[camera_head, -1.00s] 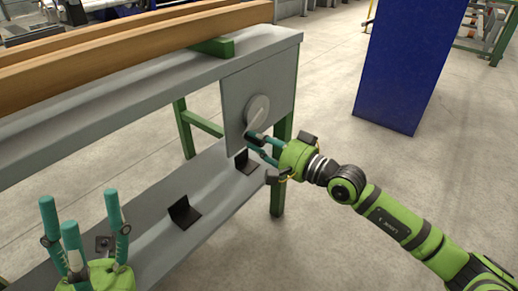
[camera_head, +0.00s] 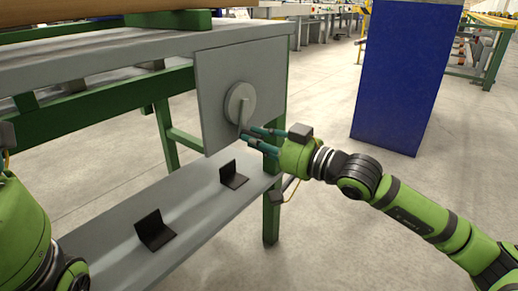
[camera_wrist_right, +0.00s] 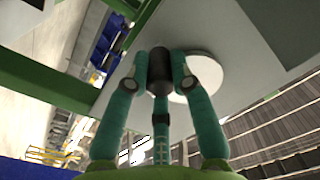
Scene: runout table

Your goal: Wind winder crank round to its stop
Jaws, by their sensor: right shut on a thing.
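The winder crank (camera_head: 240,101) is a pale grey disc with a short arm on the grey end plate of the runout table. Its arm points down from the disc. My right gripper (camera_head: 255,134) reaches in from the right with teal fingers at the crank's lower end. In the right wrist view, the fingers (camera_wrist_right: 160,72) close on both sides of the black crank handle (camera_wrist_right: 159,66), with the pale disc (camera_wrist_right: 203,77) just behind. The handle is mostly hidden by the fingers in the head view. My left arm shows at the left edge; its fingers are out of view.
The grey table top (camera_head: 110,52) carries a wooden beam (camera_head: 60,18). Two black brackets (camera_head: 155,230) stand on the lower grey shelf (camera_head: 195,207). A green leg (camera_head: 271,215) stands below the plate. A blue column (camera_head: 405,75) stands behind, with open floor around it.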

